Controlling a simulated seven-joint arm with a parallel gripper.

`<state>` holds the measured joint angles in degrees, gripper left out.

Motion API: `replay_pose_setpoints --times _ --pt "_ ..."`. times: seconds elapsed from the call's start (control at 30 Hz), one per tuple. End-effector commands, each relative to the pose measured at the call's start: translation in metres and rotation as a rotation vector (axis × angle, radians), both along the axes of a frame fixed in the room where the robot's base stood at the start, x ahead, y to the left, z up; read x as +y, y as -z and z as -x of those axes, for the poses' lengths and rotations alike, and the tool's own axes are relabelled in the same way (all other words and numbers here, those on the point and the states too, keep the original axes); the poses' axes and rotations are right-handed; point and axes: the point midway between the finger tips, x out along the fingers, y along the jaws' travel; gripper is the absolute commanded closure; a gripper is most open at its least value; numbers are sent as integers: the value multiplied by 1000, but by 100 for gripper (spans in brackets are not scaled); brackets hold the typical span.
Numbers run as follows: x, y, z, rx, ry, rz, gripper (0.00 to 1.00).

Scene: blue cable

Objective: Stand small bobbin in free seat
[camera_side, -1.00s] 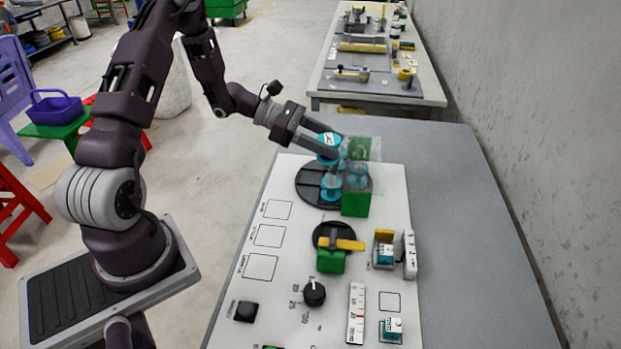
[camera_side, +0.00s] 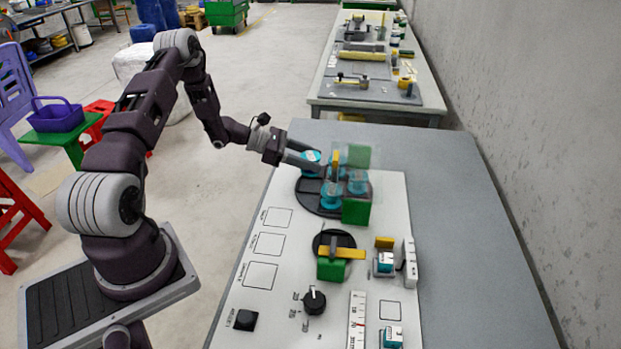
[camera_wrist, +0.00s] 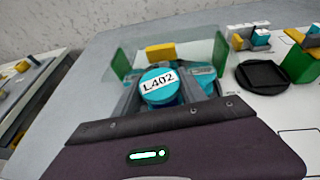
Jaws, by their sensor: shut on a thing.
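My gripper (camera_side: 312,163) is shut on a teal bobbin (camera_side: 311,157) with a white label, at the left edge of a dark round base (camera_side: 309,196). In the wrist view the held bobbin (camera_wrist: 158,85) shows its label "L402" facing the camera, between the two fingers. Another teal bobbin (camera_side: 331,195) stands on the front of the round base, and one more (camera_side: 357,182) stands to the right behind a clear panel. More teal (camera_wrist: 203,78) shows behind the held bobbin. Whether the held bobbin touches the base, and which seat is free, I cannot tell.
Green blocks (camera_side: 355,212) edge the clear panel, and a yellow upright piece (camera_side: 335,163) stands at the base. A yellow bar on a green block (camera_side: 341,253), a black knob (camera_side: 314,301) and small labelled boxes (camera_side: 386,262) sit nearer on the white board. The grey table at right is clear.

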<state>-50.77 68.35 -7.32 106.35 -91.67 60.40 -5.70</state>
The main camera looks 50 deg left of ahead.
Motion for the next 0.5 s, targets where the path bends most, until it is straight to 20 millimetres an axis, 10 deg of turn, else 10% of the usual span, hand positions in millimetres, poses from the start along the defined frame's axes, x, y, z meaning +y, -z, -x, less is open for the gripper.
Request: replay_pose_setpoints --times 0.27,0.5 --pt "-1 48 0 -1 2 0 98" --pt "0 50 0 -2 2 -1 98"
